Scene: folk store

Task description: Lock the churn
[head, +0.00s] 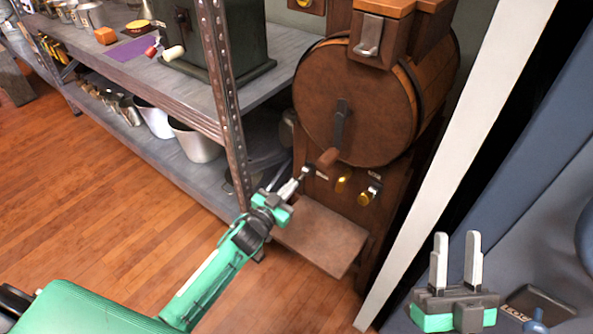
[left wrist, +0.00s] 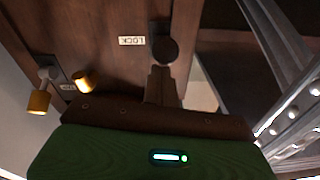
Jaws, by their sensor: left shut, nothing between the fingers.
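The churn (head: 320,110) is a round wooden barrel on a wooden stand, with a crank handle (head: 328,158) on its face. A small LOCK label (left wrist: 132,40) is on the stand's front panel. Beside it in the left wrist view is a dark round knob (left wrist: 165,47). My left gripper (head: 302,176) is shut, its fingertips at this knob; they look close to or touching it, I cannot tell which. The fingers (left wrist: 158,86) partly cover the knob's lower side. My right gripper (head: 457,236) is open and empty, far from the churn at lower right.
Two brass knobs (head: 341,185) (head: 368,194) sit on the panel right of my left gripper. A wooden ledge (head: 320,237) juts out below. A metal shelf (head: 225,110) with pots stands close on the left. A white post (head: 450,165) stands right of the churn.

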